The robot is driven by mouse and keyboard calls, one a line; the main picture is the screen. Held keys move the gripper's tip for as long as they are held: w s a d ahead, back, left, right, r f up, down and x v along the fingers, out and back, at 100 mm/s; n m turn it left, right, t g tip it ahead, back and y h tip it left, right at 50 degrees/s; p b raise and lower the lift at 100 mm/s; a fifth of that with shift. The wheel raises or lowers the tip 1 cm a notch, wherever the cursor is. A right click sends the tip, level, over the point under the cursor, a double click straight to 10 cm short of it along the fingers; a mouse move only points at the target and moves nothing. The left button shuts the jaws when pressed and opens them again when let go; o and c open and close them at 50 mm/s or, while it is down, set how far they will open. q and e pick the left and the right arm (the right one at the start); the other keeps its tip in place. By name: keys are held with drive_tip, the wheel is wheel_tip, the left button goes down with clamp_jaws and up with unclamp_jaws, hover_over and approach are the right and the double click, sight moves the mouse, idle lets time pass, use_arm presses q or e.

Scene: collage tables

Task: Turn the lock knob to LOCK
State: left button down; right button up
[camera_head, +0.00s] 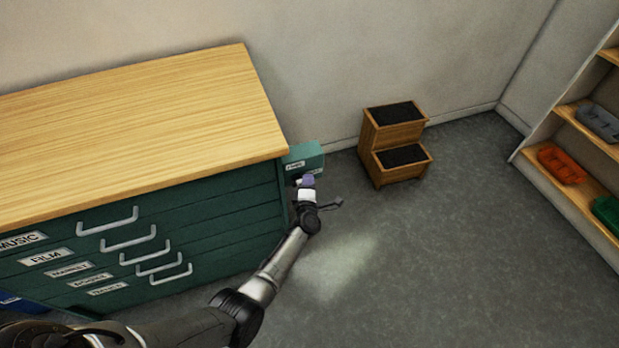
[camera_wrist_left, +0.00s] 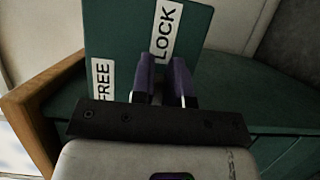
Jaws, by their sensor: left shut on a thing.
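The green lock plate (camera_head: 312,156) sticks out from the right end of the flat-file cabinet. In the left wrist view the plate (camera_wrist_left: 120,38) carries a FREE label (camera_wrist_left: 103,80) at lower left and a LOCK label (camera_wrist_left: 166,30) at upper right. My left gripper (camera_head: 307,181) is at the front of this plate. In the left wrist view its purple fingers (camera_wrist_left: 164,80) are shut on the lock knob, just below the LOCK label. The knob is mostly hidden between the fingers, so I cannot tell which label it points to. My right gripper is out of view.
The green cabinet (camera_head: 215,222) with a wooden top (camera_head: 150,125) and labelled drawers fills the left. A wooden step stool (camera_head: 392,130) stands by the wall. A shelf (camera_head: 572,192) with coloured trays is at right. The floor (camera_head: 430,250) between is clear.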

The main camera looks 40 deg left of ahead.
use_arm(q)
drive_tip(key=shift+s+a+f, duration=0.15)
drive_tip(key=shift+a+f, duration=0.05)
idle(0.3)
drive_tip(key=c, duration=1.4)
unclamp_jaws()
drive_tip(key=shift+c, duration=0.2)
drive_tip(key=o, duration=0.3)
drive_tip(key=shift+s+a, duration=0.15)
drive_tip(key=shift+r, duration=0.1)
drive_tip(key=shift+p+v, duration=2)
drive_tip(key=shift+v, duration=4.95)
